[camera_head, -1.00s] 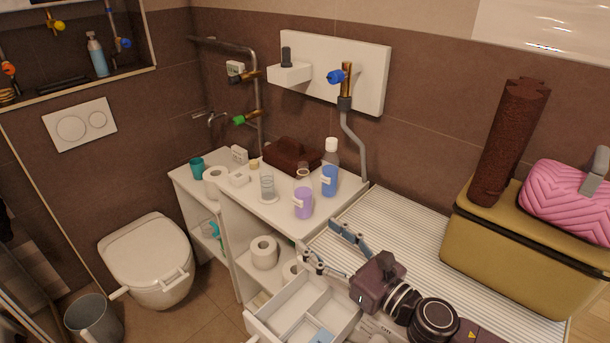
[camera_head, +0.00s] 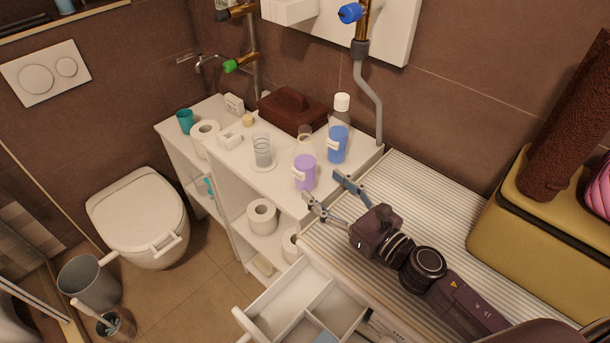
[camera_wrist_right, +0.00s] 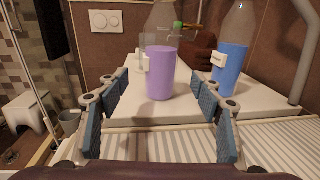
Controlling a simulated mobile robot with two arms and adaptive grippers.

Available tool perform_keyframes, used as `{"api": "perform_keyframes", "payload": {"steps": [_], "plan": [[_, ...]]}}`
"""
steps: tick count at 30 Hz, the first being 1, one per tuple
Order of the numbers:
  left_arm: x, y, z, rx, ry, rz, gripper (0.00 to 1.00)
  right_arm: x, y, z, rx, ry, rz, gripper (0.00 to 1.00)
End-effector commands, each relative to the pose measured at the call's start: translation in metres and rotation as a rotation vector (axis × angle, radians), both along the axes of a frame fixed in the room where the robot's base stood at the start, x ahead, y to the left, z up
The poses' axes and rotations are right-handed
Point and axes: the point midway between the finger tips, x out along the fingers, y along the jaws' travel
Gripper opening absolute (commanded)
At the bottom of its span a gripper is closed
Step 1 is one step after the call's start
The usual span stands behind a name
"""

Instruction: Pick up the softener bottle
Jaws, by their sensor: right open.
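Two bottles stand upright on the white shelf top. One has a clear upper part and a purple lower part (camera_head: 304,173); the other has a white cap and a blue lower part (camera_head: 338,145). I cannot read which one is the softener bottle. My right gripper (camera_head: 323,187) is open and empty, just in front of the purple bottle. In the right wrist view, the purple bottle (camera_wrist_right: 161,74) stands ahead between the spread fingers (camera_wrist_right: 163,88), not gripped. The blue bottle (camera_wrist_right: 230,72) stands to its right, beyond the right finger. My left gripper is not in view.
A glass (camera_head: 262,150) stands left of the purple bottle, with a brown folded towel (camera_head: 293,108) behind. A grey pipe (camera_head: 372,100) rises behind the blue bottle. An open white drawer (camera_head: 285,302) sticks out below. The ribbed top (camera_head: 400,180) is mostly clear.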

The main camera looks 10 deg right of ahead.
Motion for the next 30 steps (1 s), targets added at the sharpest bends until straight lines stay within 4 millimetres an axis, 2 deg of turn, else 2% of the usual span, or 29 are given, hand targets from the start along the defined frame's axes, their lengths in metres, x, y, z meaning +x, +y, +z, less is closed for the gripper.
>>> {"api": "perform_keyframes", "payload": {"steps": [3, 6, 11, 21, 30], "plan": [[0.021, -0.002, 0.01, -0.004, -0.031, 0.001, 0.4, 0.015, 0.007, 0.004, -0.001, -0.003, 0.0, 0.6], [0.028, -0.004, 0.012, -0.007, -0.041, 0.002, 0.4, 0.021, 0.01, 0.003, -0.001, -0.002, 0.0, 0.6], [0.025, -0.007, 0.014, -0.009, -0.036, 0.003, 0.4, 0.028, 0.014, 0.003, -0.001, -0.002, 0.0, 0.6], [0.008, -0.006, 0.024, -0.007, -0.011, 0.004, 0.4, 0.065, 0.032, 0.003, 0.0, 0.0, 0.0, 0.6], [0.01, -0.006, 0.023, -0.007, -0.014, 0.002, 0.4, 0.067, 0.033, 0.002, -0.001, 0.0, 0.001, 0.58]]}}
